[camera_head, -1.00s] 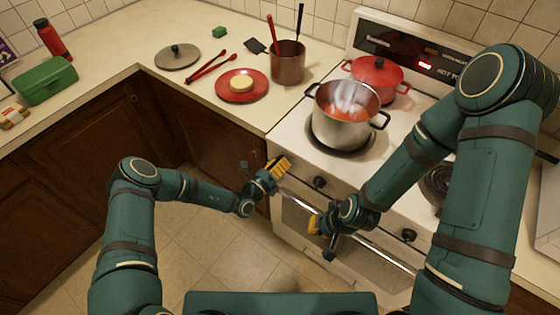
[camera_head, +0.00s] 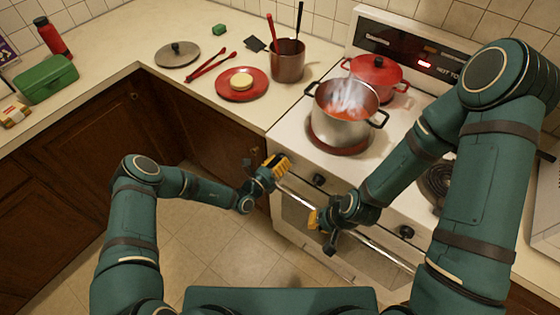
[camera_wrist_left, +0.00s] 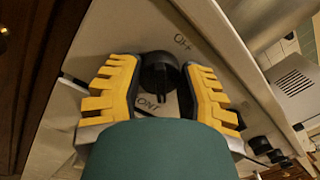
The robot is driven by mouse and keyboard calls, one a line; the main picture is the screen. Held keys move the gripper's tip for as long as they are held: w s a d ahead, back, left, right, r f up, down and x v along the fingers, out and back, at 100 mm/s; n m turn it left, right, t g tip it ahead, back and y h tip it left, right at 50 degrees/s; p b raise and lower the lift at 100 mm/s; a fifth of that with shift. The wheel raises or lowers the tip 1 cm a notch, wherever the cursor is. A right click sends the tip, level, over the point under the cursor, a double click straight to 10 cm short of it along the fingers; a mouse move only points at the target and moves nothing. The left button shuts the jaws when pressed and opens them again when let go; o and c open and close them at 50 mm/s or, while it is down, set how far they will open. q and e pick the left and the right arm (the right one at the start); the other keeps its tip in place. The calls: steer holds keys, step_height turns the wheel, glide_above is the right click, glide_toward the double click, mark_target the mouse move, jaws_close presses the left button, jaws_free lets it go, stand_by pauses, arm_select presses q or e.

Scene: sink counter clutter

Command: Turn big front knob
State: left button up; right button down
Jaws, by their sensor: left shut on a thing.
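The black front knob (camera_wrist_left: 158,72) shows in the left wrist view between the two yellow fingers of my left gripper (camera_wrist_left: 160,88). The gripper is shut on it. Lettering is on the white panel around the knob. In the head view my left gripper (camera_head: 274,167) is at the left end of the stove front and hides this knob. My right gripper (camera_head: 314,219) is lower right, by the oven handle; its fingers are mostly hidden. The burner (camera_head: 338,147) under the steel pot (camera_head: 341,130) glows dark red.
Other front knobs (camera_head: 318,180) (camera_head: 406,232) sit to the right. The oven handle (camera_head: 380,250) runs below them. A red pot (camera_head: 377,70) stands behind the steaming steel pot. A red plate (camera_head: 225,92) and a brown utensil pot (camera_head: 287,68) stand on the left counter.

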arm_select(q)
steer(key=o, duration=1.2)
steer(key=shift+w+r, duration=0.1)
steer(key=v, duration=1.2)
